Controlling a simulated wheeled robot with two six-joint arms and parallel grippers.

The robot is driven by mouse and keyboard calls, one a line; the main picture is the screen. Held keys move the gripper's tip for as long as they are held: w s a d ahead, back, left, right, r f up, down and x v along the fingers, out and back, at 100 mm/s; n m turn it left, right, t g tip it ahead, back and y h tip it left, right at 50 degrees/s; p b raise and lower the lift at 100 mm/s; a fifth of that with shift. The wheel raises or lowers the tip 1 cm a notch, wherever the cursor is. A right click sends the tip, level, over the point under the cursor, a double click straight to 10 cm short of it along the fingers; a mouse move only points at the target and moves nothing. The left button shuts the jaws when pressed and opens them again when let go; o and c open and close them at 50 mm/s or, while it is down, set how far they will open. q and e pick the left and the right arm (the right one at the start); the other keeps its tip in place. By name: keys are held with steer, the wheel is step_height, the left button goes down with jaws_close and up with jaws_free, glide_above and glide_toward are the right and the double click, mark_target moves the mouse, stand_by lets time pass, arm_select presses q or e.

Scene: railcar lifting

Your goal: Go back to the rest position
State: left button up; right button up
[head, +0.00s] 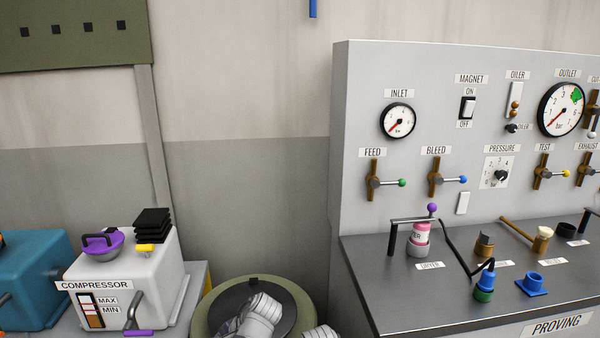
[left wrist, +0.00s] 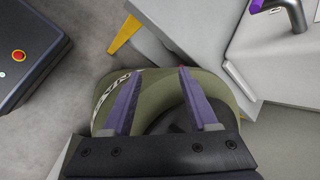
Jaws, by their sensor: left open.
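My left gripper (left wrist: 159,73) shows in the left wrist view, with its two purple fingers spread apart and nothing between them. It is over a round olive-green drum (left wrist: 221,88), whose dark top shows between and behind the fingers. In the head view the drum (head: 204,318) stands at the bottom middle, with pale grey rounded parts in front of it that I cannot identify for certain. Neither gripper's fingers can be made out in the head view. My right gripper is not in view.
The proving bench (head: 450,240) stands at the right, with gauges, valves and small parts. A white compressor (head: 158,285) stands at the left beside a teal machine (head: 35,280). In the left wrist view, a dark box with a red button (left wrist: 19,56) is at upper left.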

arm_select(q)
steer(key=s+d+f+n+g+h+b, duration=0.1)
steer(key=s+d+f+n+h, duration=0.15)
steer(key=s+d+f, duration=0.35)
steer(key=s+d+f+n+h+b, duration=0.2)
steer(key=s+d+h, duration=0.25)
steer(key=d, duration=0.45)
step_height(320, 180, up, 13)
steer(key=y+p, duration=0.1)
steer(key=p, duration=1.2)
steer(key=shift+w+a+r, duration=0.15)
steer(key=shift+a, duration=0.05)
steer(key=shift+a+m, duration=0.1)
steer(key=shift+m, duration=0.15)
